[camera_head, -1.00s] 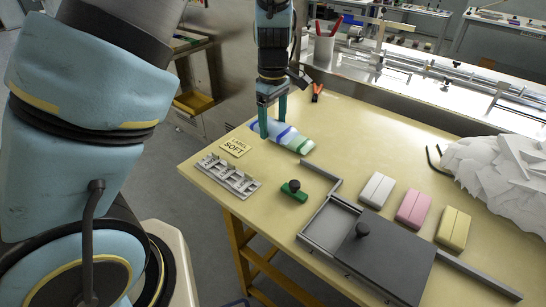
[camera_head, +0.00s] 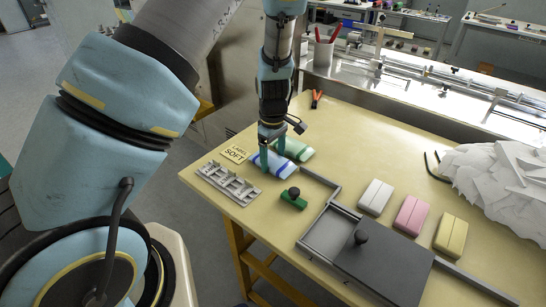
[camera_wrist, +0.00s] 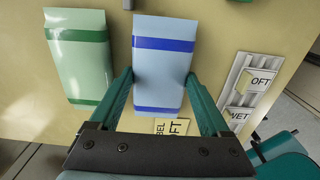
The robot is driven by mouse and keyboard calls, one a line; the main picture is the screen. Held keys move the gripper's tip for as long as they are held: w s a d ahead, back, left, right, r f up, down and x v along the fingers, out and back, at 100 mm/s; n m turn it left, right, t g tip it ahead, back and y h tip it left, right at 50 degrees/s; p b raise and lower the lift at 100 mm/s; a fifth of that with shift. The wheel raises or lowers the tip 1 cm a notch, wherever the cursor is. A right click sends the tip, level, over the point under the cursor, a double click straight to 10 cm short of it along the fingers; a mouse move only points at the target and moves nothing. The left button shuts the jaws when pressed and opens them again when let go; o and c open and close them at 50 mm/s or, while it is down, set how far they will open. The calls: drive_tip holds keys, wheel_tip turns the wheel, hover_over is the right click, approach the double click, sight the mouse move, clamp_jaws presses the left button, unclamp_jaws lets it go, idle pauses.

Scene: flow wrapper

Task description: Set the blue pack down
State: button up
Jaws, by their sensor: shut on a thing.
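The blue pack (camera_head: 271,163) is pale blue with darker blue bands. It shows flat and upright in the wrist view (camera_wrist: 163,65), with my gripper's fingers along its two long sides. My gripper (camera_head: 267,158) points down and is shut on the pack, also in the wrist view (camera_wrist: 160,80). The pack is at or just above the table; I cannot tell whether its underside touches. The green pack (camera_head: 294,149) lies beside it, apart from it in the wrist view (camera_wrist: 82,65). A "LABEL SOFT" card (camera_head: 236,154) lies to its left.
A grey slotted rack (camera_head: 228,183) stands near the table's left edge, close to the gripper. A green block with a black knob (camera_head: 293,199) is in front. A grey sliding-lid box (camera_head: 380,262) and white, pink and yellow packs are to the right.

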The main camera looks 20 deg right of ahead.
sight(273, 160)
drive_tip(key=o, duration=1.1)
drive_tip(key=shift+f, duration=0.15)
drive_tip(key=shift+o, duration=0.2)
wheel_tip(273, 160, up, 12)
drive_tip(key=b, duration=0.2)
drive_tip(key=s+a+r+m, duration=0.1)
drive_tip(key=a+m, duration=0.1)
drive_tip(key=a, duration=0.8)
drive_tip(key=s+a+r+m+t, duration=0.1)
drive_tip(key=a+r+m, duration=0.1)
drive_tip(key=a, duration=0.8)
drive_tip(key=s+a+r+m, duration=0.1)
drive_tip(key=s+a+m, duration=0.1)
drive_tip(key=a, duration=0.8)
drive_tip(key=shift+r+m+t, duration=0.3)
drive_tip(key=shift+m, duration=0.2)
drive_tip(key=shift+a, duration=0.1)
